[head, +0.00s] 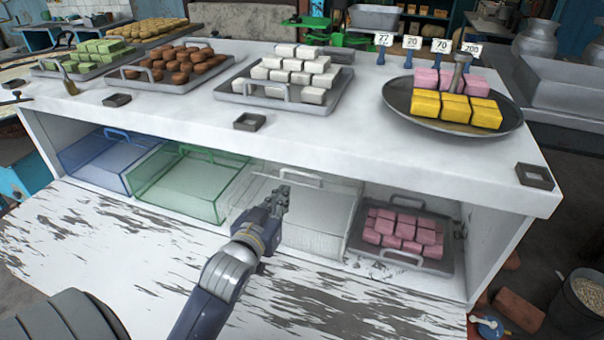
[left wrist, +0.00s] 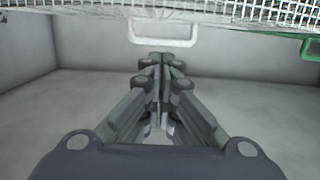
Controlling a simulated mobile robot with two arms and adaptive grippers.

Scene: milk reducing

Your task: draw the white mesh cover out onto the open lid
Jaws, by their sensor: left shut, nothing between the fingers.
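The white mesh cover (head: 325,210) sits in the middle of the shelf under the counter, between the green mesh cover and the pink-sweets tray. My left gripper (head: 282,193) is in front of it and hides part of it. In the left wrist view the cover's mesh (left wrist: 225,8) runs along the top, and its white handle (left wrist: 163,41) shows just beyond my left gripper's fingertips (left wrist: 161,58). The fingers are shut together and hold nothing. Whether they touch the handle is unclear. The open lid (head: 110,250), worn white wood, spreads out before the shelf. My right gripper is not in view.
A green mesh cover (head: 180,185) and a blue one (head: 105,160) stand to the left on the shelf. A tray of pink sweets (head: 400,238) is to the right. The counter top (head: 370,130) overhangs the shelf. The lid's surface is clear apart from my arm above it.

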